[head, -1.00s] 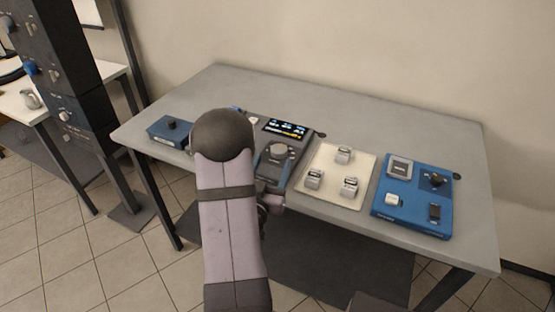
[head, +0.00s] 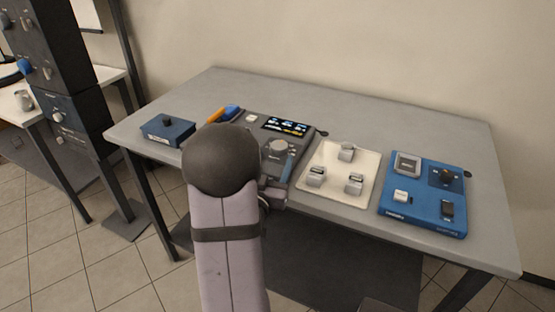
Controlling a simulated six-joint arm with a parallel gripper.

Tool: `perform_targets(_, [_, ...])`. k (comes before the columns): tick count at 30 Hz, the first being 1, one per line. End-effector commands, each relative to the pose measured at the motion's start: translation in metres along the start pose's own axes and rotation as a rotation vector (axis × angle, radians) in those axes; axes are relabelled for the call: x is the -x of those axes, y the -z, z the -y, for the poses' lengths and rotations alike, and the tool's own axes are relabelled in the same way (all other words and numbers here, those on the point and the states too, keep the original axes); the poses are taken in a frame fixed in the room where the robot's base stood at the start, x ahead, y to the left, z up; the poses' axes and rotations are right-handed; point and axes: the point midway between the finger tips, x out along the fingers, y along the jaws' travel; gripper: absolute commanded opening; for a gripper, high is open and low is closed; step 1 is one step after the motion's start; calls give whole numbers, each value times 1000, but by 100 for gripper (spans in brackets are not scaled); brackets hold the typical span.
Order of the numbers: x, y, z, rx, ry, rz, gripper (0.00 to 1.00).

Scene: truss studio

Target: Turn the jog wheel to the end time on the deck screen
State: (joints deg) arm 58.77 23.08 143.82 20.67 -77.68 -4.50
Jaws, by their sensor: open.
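The dark grey deck (head: 252,128) stands on the table left of centre. Its black screen (head: 287,125) is lit with white and yellow marks, too small to read. The jog wheel (head: 277,148), a round grey knob, sits below the screen on the deck. My arm comes up from the bottom and covers the deck's left front part. My gripper (head: 277,178) is partly hidden behind my arm, at the deck's front, just nearer than the wheel. It is open, and I see nothing held; contact with the wheel cannot be made out.
A blue box with a knob (head: 168,130) and an orange-and-blue object (head: 224,115) lie left of the deck. A cream board (head: 336,189) with three grey blocks and a blue panel (head: 424,222) are to the right. The table's back (head: 350,110) is clear.

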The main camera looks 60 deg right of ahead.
Motion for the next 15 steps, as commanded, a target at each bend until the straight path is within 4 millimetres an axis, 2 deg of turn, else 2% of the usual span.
perform_targets(4, [-2, -3, 0, 0, 3, -4, 59])
perform_targets(9, [-25, 2, -1, 2, 1, 0, 59])
perform_targets(15, [-44, 1, 0, 2, 3, 0, 59])
